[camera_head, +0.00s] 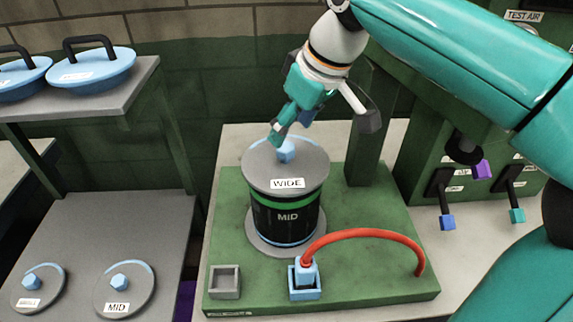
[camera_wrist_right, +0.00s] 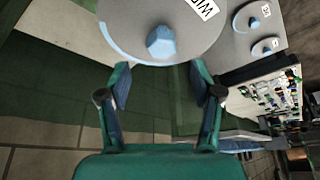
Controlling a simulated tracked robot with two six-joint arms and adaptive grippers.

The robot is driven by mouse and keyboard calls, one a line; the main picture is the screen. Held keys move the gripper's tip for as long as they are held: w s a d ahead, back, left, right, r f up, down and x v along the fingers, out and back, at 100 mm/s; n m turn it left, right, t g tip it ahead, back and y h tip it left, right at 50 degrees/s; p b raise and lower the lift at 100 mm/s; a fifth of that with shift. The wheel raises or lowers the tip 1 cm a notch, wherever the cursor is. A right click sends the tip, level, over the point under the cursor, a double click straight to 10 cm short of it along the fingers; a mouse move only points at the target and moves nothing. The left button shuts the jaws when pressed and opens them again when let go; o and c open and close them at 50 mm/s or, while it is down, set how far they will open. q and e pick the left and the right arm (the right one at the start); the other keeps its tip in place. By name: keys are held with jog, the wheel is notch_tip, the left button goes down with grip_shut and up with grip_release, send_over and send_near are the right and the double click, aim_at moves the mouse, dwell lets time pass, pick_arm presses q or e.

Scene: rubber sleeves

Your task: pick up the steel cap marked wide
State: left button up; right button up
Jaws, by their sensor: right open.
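The steel cap marked WIDE (camera_head: 262,170) is a grey disc with a pale blue faceted knob (camera_head: 286,152). It lies on top of a dark cylinder marked MID (camera_head: 287,226) with a green band. In the right wrist view the cap (camera_wrist_right: 190,30) is at the top, with its knob (camera_wrist_right: 160,42) just beyond and between the fingertips. My right gripper (camera_head: 290,127) is open and empty, tilted over the knob from behind. Whether a finger touches the knob cannot be told. My left gripper is not in view.
A red hose (camera_head: 365,233) arches from a blue socket (camera_head: 304,293) across the green base (camera_head: 400,285). Blue lids (camera_head: 95,69) stand on a shelf above. A green panel with levers (camera_head: 446,205) is at right.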

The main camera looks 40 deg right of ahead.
aim_at(287, 147)
jog(key=shift+s+x, duration=0.15)
jog(key=shift+x, duration=1.3)
jog(key=shift+s+x, duration=0.2)
jog(key=shift+x, duration=1.3)
jog(key=shift+f, duration=0.1)
jog(key=shift+s, duration=0.1)
jog(key=shift+c, duration=0.2)
grip_shut()
